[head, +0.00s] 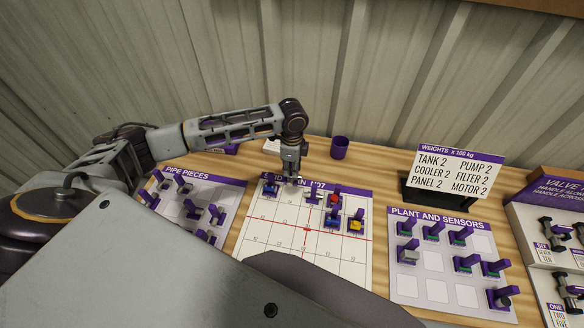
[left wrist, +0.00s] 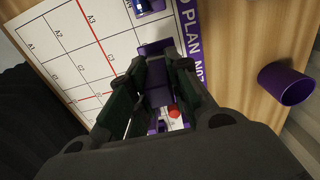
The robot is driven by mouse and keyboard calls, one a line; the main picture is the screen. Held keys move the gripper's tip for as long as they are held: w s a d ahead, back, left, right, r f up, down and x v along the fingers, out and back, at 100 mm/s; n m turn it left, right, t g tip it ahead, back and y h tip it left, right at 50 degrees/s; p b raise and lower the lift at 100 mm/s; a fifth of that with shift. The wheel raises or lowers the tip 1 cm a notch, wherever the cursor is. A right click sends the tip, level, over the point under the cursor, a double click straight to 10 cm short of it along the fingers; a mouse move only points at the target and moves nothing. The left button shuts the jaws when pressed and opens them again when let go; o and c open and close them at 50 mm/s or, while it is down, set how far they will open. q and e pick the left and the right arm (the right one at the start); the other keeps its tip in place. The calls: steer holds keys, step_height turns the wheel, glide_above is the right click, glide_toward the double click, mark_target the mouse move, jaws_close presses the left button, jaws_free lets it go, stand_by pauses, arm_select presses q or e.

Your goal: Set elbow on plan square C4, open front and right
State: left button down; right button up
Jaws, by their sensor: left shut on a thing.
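My left gripper (head: 292,180) points down over the far edge of the white plan board (head: 265,238). In the left wrist view its two dark fingers (left wrist: 158,92) are shut on a purple piece (left wrist: 157,86), seen from above. I take this piece for the elbow, but its open ends cannot be made out. The plan has a black grid with red lines. Square C4 cannot be read in either view. A blue and purple unit (head: 271,187) stands on the plan left of the gripper. My right gripper is not in view.
Right of the gripper on the plan stand a purple piece (head: 314,197), a red-topped unit (head: 334,199), a blue one (head: 332,220) and a yellow one (head: 355,224). The plan's near squares look clear. A purple cup (head: 339,147) stands behind. Pipe pieces mat (head: 233,190) lies left.

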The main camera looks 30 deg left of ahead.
mark_target(292, 179)
arm_select(q)
steer(key=shift+f, duration=0.1)
stand_by(0.8)
steer(key=shift+f+b, duration=0.6)
steer(key=shift+f, duration=2)
steer(key=shift+f, duration=0.45)
steer(key=shift+f, duration=1.35)
steer(key=shift+p, duration=0.4)
